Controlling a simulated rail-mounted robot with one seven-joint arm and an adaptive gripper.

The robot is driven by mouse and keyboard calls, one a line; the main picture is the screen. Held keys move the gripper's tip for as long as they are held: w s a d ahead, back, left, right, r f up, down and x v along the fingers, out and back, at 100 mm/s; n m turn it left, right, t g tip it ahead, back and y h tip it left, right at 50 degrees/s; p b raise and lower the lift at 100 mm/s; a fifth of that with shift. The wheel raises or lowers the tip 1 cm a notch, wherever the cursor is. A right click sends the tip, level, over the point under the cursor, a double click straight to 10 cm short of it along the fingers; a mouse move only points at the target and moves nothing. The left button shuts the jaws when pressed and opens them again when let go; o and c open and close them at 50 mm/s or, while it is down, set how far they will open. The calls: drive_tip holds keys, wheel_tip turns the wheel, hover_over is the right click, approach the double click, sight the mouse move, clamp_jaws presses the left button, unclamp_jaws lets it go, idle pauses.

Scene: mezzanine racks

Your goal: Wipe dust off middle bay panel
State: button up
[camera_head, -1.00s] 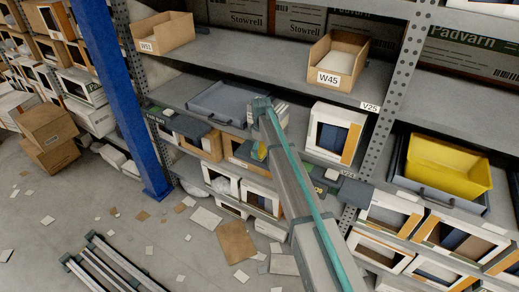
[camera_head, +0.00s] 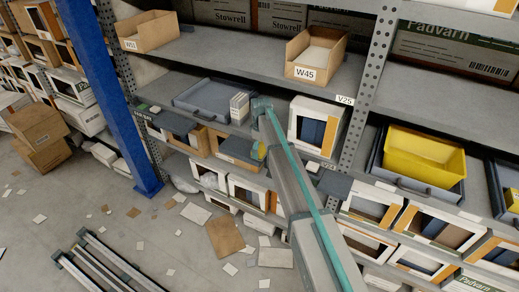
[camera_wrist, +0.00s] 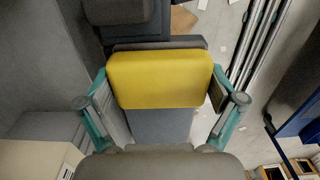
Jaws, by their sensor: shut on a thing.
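My gripper (camera_wrist: 163,100) is shut on a yellow pad (camera_wrist: 160,78), with a teal-edged finger on each side of it. A small part of the yellow pad (camera_head: 261,151) also shows beside my arm in the head view. Dark grey panels jut from the middle rack level: a left one (camera_head: 173,121), a middle one (camera_head: 236,149) and a right one (camera_head: 331,185). The gripper is close to the middle one; my arm hides part of that area. I cannot tell whether the pad touches it. Dust cannot be made out.
A grey tray (camera_head: 206,101) and a white box (camera_head: 239,107) stand on the shelf behind. A framed carton (camera_head: 316,128) stands right of my arm. A yellow bin (camera_head: 424,157) is at right. A blue post (camera_head: 98,105) rises at left. Scraps litter the floor.

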drive_tip(key=r, duration=0.3)
drive_tip(key=shift+w+a+p, duration=0.1)
drive_tip(key=shift+a+p, duration=0.1)
drive_tip(key=shift+p, duration=0.1)
drive_tip(key=shift+r+p, duration=1.1)
drive_tip(key=shift+r, duration=1.25)
